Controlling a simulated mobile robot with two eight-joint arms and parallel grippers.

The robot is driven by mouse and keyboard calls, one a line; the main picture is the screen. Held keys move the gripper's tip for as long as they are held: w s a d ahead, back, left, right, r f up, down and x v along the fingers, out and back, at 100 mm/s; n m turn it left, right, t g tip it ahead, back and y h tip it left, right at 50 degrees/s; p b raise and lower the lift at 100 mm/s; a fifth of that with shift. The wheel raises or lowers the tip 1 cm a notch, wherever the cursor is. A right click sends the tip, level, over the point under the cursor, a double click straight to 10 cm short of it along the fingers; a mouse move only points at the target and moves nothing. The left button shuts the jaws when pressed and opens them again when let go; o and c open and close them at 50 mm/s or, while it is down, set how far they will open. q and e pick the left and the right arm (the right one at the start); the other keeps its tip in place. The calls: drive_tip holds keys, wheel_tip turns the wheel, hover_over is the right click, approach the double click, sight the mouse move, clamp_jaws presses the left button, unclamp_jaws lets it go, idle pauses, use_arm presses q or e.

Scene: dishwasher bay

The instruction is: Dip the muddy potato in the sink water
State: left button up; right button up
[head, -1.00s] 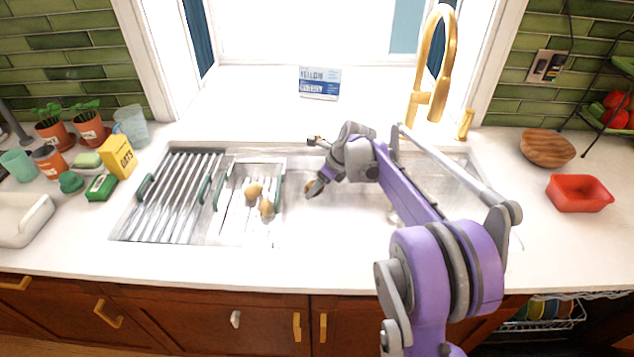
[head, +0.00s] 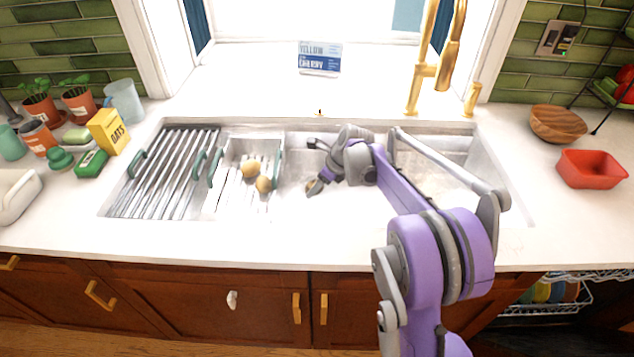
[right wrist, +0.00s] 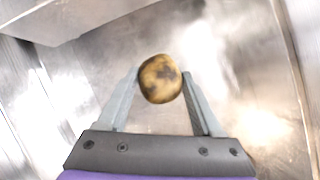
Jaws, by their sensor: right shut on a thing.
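The muddy potato (right wrist: 160,79) is yellow-brown with dark patches. It sits between the two fingertips of my right gripper (right wrist: 163,84), which is shut on it in the right wrist view. In the head view my right gripper (head: 313,166) is inside the sink (head: 300,212), right of the strainer tray, and the potato (head: 310,186) shows small at its fingertips. The sink basin looks bright and glossy; I cannot clearly tell where the water surface lies or whether the potato touches it. My left gripper is not in view.
Two potatoes (head: 256,176) lie in a white strainer tray (head: 232,205) in the sink, beside a metal drying rack (head: 168,178). A gold faucet (head: 428,75) stands behind. A wooden bowl (head: 558,124) and red dish (head: 591,168) are at right.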

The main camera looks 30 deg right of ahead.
drive_tip(key=shift+f+b, duration=3)
drive_tip(key=shift+f, duration=2.25)
drive_tip(key=shift+r, duration=0.1)
drive_tip(key=shift+r+p, duration=3.95)
drive_tip(key=shift+r, duration=2.4)
wheel_tip(320, 180, up, 12)
drive_tip(key=p, duration=0.6)
drive_tip(key=shift+f, duration=0.25)
